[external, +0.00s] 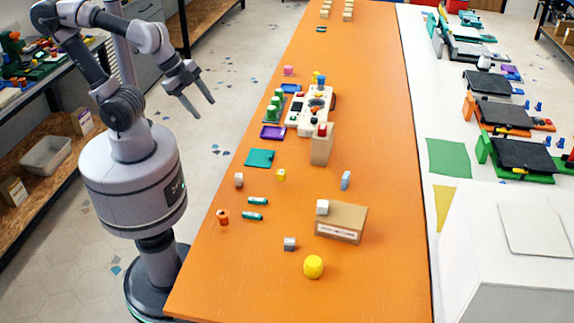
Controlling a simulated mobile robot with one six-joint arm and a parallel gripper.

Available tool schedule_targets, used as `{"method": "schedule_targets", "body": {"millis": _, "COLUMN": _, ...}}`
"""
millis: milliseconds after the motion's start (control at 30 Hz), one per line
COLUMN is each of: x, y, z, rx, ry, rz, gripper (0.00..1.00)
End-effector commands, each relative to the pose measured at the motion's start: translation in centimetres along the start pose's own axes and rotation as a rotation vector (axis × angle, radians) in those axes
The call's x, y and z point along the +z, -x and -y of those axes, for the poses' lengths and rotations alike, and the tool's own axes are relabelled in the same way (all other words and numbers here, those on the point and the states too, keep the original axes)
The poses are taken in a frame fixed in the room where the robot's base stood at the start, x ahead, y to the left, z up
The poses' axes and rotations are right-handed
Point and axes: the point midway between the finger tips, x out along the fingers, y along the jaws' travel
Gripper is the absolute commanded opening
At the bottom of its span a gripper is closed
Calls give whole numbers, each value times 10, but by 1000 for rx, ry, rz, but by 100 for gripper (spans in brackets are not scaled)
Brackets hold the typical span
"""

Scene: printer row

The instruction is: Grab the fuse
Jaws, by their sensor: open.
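My gripper (201,108) is open and empty. It hangs in the air to the left of the orange table, with its fingers pointing down and to the right. Two small teal cylinders with pale ends lie on their sides on the near half of the table, one (257,201) just behind the other (252,216). They look like fuses or batteries; I cannot tell which, and no label is readable. My gripper is well apart from both.
The orange table (380,270) holds an orange spool (222,218), a cardboard box (341,223) with a white cube (322,207), a yellow cylinder (313,267), a grey cube (290,244) and a white device (309,112). The table's near right is clear. Printers stand at right.

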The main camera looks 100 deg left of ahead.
Motion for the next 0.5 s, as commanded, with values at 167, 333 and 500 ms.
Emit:
{"method": "schedule_targets", "body": {"millis": 167, "x": -25, "y": -57, "z": 22, "rx": 230, "ry": -482, "rz": 121, "gripper": 49}}
{"method": "schedule_targets", "body": {"millis": 333, "x": -15, "y": -121, "z": 21, "rx": 415, "ry": -822, "rz": 114, "gripper": 49}}
{"method": "schedule_targets", "body": {"millis": 500, "x": -7, "y": -145, "z": 16, "rx": 472, "ry": -932, "rz": 93, "gripper": 49}}
